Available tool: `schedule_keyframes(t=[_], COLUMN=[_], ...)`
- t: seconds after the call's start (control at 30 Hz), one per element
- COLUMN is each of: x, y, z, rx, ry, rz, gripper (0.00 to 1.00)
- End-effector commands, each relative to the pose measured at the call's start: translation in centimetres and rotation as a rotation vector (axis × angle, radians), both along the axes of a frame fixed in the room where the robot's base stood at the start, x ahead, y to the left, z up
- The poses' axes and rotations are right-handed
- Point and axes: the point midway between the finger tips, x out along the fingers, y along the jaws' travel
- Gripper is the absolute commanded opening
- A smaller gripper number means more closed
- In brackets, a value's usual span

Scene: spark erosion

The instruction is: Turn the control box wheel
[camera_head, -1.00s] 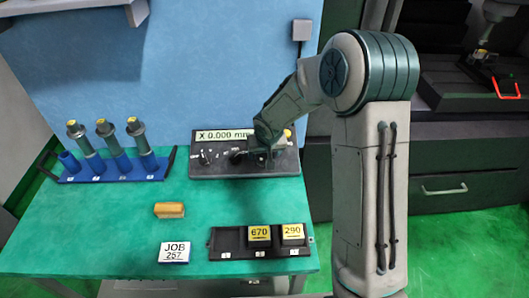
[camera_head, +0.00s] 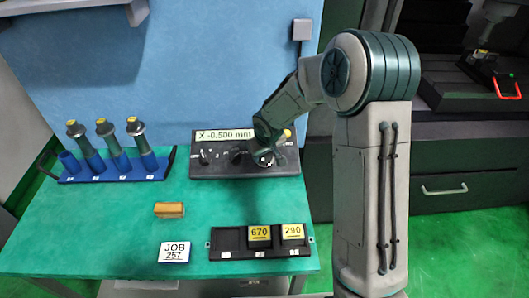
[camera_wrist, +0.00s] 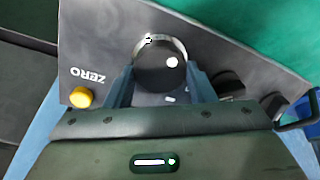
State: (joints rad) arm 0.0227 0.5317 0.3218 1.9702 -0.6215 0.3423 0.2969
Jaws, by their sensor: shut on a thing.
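The control box (camera_head: 222,168) is a dark sloped panel at the back of the green table. Its display (camera_head: 224,135) reads "X -0.500 mm". The control box wheel (camera_wrist: 160,50) is a round dark knob with a pale rim and a white dot, seen in the wrist view. My gripper (camera_wrist: 161,70) has one finger on each side of the wheel and is shut on it. In the head view the wheel is partly hidden by my gripper (camera_head: 266,147). A yellow button (camera_wrist: 81,97) marked ZERO sits beside the wheel.
Smaller dark knobs (camera_wrist: 227,83) sit on the same panel. A blue rack (camera_head: 115,170) with several tilted tools stands left. A yellow-brown block (camera_head: 169,209), a JOB 257 card (camera_head: 174,252) and a black tray (camera_head: 228,240) with yellow-labelled blocks lie in front.

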Motion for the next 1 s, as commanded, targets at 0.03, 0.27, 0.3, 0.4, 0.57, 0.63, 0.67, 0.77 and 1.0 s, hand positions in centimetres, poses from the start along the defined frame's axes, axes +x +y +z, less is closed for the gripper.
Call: schedule_keyframes(t=[0.03, 0.27, 0.3, 0.4, 0.57, 0.63, 0.67, 0.77, 1.0], x=[-0.02, -0.03, -0.02, -0.02, -0.02, -0.03, -0.04, -0.04, -0.05], y=[0.03, 0.1, 0.12, 0.15, 0.18, 0.19, 0.18, 0.18, 0.18], z=[-0.03, 0.02, 0.02, 0.04, 0.05, 0.05, 0.05, 0.04, 0.0], rx=[-0.016, -0.097, -0.111, -0.142, -0.187, -0.203, -0.209, -0.228, -0.253], ry=[0.0, 0.001, 0.0, -0.001, -0.001, -0.001, -0.001, -0.001, -0.001], rz=[0.04, 0.242, 0.275, 0.355, 0.464, 0.503, 0.52, 0.563, 0.624], gripper=[0.26, 0.26, 0.26, 0.26, 0.26, 0.26, 0.26, 0.26, 0.26])
